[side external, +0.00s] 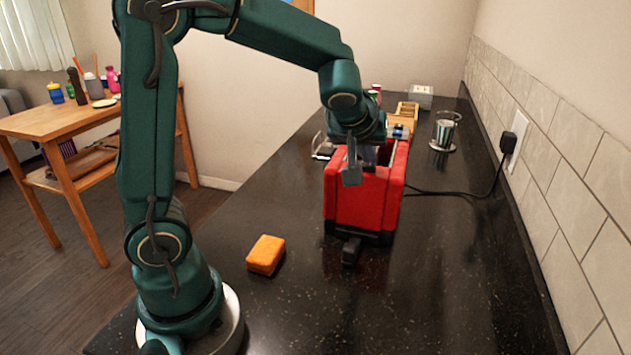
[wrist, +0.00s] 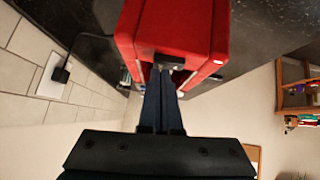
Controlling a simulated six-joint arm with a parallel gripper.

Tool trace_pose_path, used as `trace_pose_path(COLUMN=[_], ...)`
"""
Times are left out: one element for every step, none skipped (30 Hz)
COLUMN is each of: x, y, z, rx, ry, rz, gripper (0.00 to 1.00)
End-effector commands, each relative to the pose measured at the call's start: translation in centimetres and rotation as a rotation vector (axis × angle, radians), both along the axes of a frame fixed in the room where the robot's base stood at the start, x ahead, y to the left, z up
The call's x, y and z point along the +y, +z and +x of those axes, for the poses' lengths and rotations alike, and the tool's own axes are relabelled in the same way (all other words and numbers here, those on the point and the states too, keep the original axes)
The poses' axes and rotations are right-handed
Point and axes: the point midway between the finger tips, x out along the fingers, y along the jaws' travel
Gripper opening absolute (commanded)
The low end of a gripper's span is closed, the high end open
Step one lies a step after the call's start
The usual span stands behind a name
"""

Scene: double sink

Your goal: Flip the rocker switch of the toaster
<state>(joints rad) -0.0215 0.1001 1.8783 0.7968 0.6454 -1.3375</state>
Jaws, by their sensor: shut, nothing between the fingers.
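The red toaster (side external: 360,205) stands on the dark counter in the middle of the side view. A black part (side external: 351,251) sticks out low at its near end. In the wrist view the toaster (wrist: 175,25) fills the top middle, with a dark piece (wrist: 180,61) at its edge. I cannot tell which part is the rocker switch. My gripper (side external: 352,178) is at the upper near end of the toaster. In the wrist view my gripper (wrist: 163,72) is shut and empty, its fingertips close to the dark piece; contact cannot be told.
An orange sponge (side external: 266,254) lies left of the toaster. A black cord runs to a plug (side external: 508,143) on the tiled wall at right. A glass (side external: 444,130) and a wooden box (side external: 406,113) stand behind. The front right counter is clear.

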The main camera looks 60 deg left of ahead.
Motion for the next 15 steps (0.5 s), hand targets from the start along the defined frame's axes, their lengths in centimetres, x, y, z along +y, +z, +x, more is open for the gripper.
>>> trace_pose_path(x=[-0.13,-0.2,-0.31,-0.17,-0.14,-0.13,-0.14,-0.13,-0.13,-0.11,-0.1,-0.05,0.01,0.07,0.19], y=[-0.21,-0.37,-0.58,-0.48,-0.47,-0.48,-0.49,-0.49,-0.5,-0.5,-0.51,-0.51,-0.51,-0.49,-0.47], z=[0.11,0.16,0.25,0.16,0.13,0.11,0.12,0.11,0.1,0.08,0.06,0.01,-0.04,-0.1,-0.21], rx=[0.014,0.025,0.04,0.036,0.035,0.035,0.036,0.036,0.036,0.036,0.037,0.037,0.037,0.037,0.038], ry=[-0.004,-0.004,-0.005,-0.002,0.0,0.0,0.0,0.0,0.0,0.0,0.0,0.001,0.001,0.001,0.002], rz=[0.011,0.022,0.037,0.034,0.033,0.033,0.032,0.032,0.032,0.032,0.032,0.031,0.031,0.031,0.03], gripper=[0.0,0.0,0.0,0.0,0.0,0.0,0.0,0.0,0.0,0.0,0.0,0.0,0.0,0.0,0.0])
